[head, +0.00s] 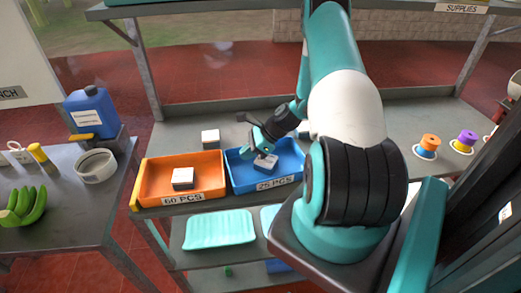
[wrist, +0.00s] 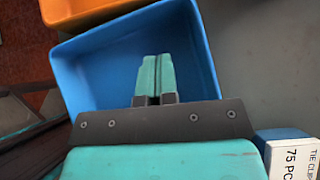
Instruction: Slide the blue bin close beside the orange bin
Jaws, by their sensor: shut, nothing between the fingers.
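The blue bin (head: 236,183), labelled "25 PCS", stands on the bench just right of the orange bin (head: 150,192), labelled "60 PCS". Their near sides look very close; I cannot tell whether they touch. In the wrist view the blue bin (wrist: 92,75) lies below the orange bin (wrist: 85,12), with a narrow dark strip between them. My gripper (head: 262,150) reaches down over the inside of the blue bin. Its fingers (wrist: 155,62) are shut together and hold nothing.
A white-topped block (head: 183,176) lies in the orange bin. Another block (head: 210,137) stands behind it. A small labelled box (wrist: 290,152) is at the lower right in the wrist view. Orange and purple spools (head: 428,143) stand at right. My arm hides the bench middle.

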